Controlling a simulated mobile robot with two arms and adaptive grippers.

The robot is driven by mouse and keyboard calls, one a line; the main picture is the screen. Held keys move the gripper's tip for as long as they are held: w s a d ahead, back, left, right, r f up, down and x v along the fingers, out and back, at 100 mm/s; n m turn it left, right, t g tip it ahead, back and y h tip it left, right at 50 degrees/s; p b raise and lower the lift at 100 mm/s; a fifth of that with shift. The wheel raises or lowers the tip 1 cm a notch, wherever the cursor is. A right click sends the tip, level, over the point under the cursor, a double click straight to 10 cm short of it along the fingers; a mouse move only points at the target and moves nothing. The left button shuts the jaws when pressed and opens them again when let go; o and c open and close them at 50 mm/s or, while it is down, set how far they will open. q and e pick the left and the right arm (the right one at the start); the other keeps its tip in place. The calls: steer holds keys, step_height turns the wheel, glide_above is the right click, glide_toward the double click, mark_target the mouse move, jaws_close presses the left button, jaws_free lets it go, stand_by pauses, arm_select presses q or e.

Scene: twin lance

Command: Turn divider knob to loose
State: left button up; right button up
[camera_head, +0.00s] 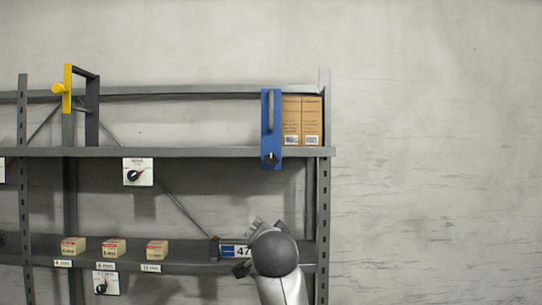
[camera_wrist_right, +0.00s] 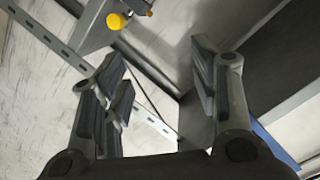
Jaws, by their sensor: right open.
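The blue divider (camera_head: 265,125) stands upright on the upper shelf, left of the cardboard boxes. Its dark knob (camera_head: 270,158) is low on its front, at the shelf edge; which way it is turned is too small to tell. My right gripper (camera_head: 246,246) is below the divider, in front of the lower shelf, apart from the knob. In the right wrist view its jaws (camera_wrist_right: 162,82) are spread and empty. A blue strip (camera_wrist_right: 278,145) shows at the lower right there, partly hidden by a finger. My left gripper is in neither view.
Cardboard boxes (camera_head: 302,120) stand right of the divider. A yellow-and-dark frame (camera_head: 68,88) is at the upper left. White dial plates (camera_head: 138,164) hang on the shelf edges. Small boxes (camera_head: 114,248) sit on the lower shelf. Bare wall lies to the right.

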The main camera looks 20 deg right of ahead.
mark_target(271, 160)
steer(key=s+r+m+t+h, duration=0.1)
steer(key=s+r+m+t, duration=0.2)
steer(key=r, duration=1.5)
steer(key=shift+g, duration=0.4)
steer(key=p+x, duration=0.6)
steer(key=x, duration=0.1)
steer(key=shift+w+d+r, duration=0.15)
steer(key=shift+w+r, duration=0.05)
steer(key=shift+w, duration=0.05)
steer(key=shift+f+p+x, duration=0.2)
steer(key=shift+p+x, duration=0.4)
steer(key=shift+x, duration=0.3)
steer(key=c, duration=1)
